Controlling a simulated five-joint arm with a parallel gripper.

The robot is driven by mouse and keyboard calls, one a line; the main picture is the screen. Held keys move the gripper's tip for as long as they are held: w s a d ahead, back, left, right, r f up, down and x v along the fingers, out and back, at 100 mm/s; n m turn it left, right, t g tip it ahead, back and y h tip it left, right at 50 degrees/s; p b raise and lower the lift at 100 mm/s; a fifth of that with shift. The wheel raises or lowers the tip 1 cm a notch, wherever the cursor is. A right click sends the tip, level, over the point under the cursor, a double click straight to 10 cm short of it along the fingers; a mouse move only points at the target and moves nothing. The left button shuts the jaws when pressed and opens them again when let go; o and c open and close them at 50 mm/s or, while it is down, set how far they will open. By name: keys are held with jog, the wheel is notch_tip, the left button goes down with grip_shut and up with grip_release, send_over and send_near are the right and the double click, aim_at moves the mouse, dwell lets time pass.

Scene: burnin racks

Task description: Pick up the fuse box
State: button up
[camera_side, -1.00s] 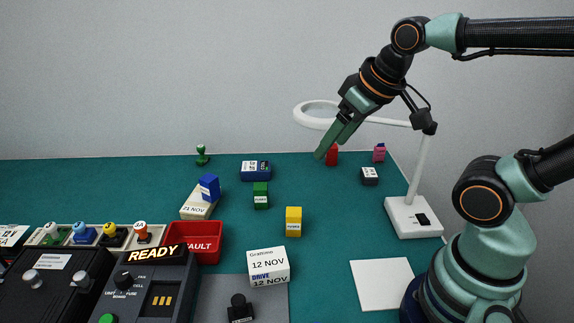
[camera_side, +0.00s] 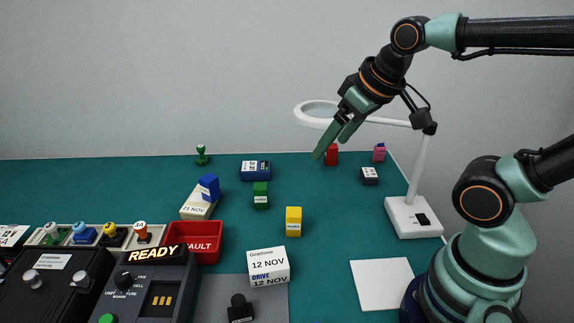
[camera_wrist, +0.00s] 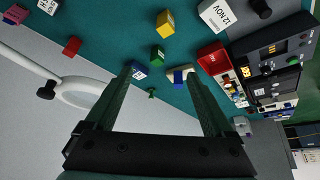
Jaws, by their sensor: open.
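Small coloured boxes with white labels stand on the green mat; the labels are too small to read surely, so I cannot tell which is the fuse box. They are a green box (camera_side: 261,190), a yellow box (camera_side: 293,222), a red box (camera_side: 332,158), a pink box (camera_side: 379,154) and a blue box (camera_side: 209,184), which is on a cream block (camera_side: 197,207). My gripper (camera_side: 330,149) is open and empty, above the back of the mat, in front of the red box in the picture. In the wrist view, the green box (camera_wrist: 157,52) shows beyond and between the open fingers (camera_wrist: 160,76).
A white magnifier lamp (camera_side: 415,215) stands right of my gripper, its ring close behind the fingers. A blue-and-white box (camera_side: 256,165), a green stamp (camera_side: 202,155), a red tray (camera_side: 207,231), a white carton (camera_side: 268,266) and a console (camera_side: 150,290) are around.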

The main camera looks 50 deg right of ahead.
jog(key=w+a+f+m+t, duration=0.1)
jog(key=w+a+f+t, duration=0.15)
jog(key=w, duration=0.55)
jog(key=w+a+f+t, duration=0.1)
jog(key=w+f+t, duration=0.15)
jog(key=w, duration=0.65)
jog(key=m+t+y, duration=0.1)
jog(key=t+y, duration=0.1)
jog(key=t, duration=0.3)
send_near(205, 177)
jog(key=shift+d+f+x, duration=0.1)
jog(key=shift+f+x, duration=0.05)
jog(key=shift+x, duration=2.95)
jog(key=shift+d+f+x, duration=0.1)
jog(key=shift+d+x, duration=0.05)
jog(key=shift+x, duration=2.9)
grip_shut()
